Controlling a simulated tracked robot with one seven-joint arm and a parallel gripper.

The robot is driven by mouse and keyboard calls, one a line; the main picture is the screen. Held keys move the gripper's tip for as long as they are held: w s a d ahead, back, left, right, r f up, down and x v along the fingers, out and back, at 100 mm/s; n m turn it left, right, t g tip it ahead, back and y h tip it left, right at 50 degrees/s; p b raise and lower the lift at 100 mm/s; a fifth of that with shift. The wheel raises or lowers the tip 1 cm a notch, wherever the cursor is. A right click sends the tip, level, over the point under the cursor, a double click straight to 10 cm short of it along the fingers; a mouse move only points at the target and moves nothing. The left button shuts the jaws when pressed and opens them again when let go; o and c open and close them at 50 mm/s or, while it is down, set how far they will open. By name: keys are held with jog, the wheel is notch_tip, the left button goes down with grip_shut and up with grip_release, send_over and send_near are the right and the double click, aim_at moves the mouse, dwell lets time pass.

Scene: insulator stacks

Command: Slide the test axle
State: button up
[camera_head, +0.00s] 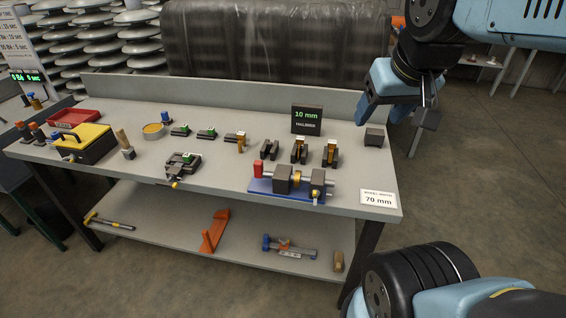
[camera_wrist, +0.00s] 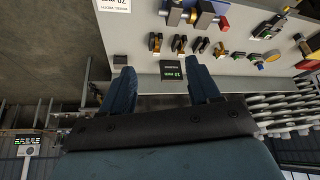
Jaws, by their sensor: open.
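A fixture with a blue base (camera_head: 260,186) sits at the front right of the bench. It carries dark blocks (camera_head: 283,178), a brass-coloured piece (camera_head: 297,175), a grey rod and a red end piece (camera_head: 258,169) at its left. The rod looks like the test axle, but it is small and partly hidden by the blocks. In the wrist view the fixture (camera_wrist: 196,14) is upside down at the top edge. My gripper (camera_head: 385,112) is open and empty, above the bench's right end and well apart from the fixture. Its two blue fingers also show in the wrist view (camera_wrist: 160,65).
A "10 mm" display (camera_head: 307,119) stands behind several small dark holders (camera_head: 300,152). A "70 mm" card (camera_head: 378,199) is at the front right corner, and a dark block (camera_head: 374,137) at the right edge. A yellow-lidded box (camera_head: 88,140) and red tray (camera_head: 73,118) are left.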

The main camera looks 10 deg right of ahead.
dwell(0.4)
jog(key=shift+c, duration=0.7)
jog(key=shift+w+a, duration=0.1)
jog(key=shift+w, duration=0.15)
jog(key=shift+c, duration=0.2)
jog(key=n+g, duration=0.6)
jog(key=n, duration=0.8)
send_over(258, 162)
notch_tip(258, 162, down, 16)
notch_tip(258, 162, down, 14)
jog(key=shift+r, duration=0.2)
grip_shut()
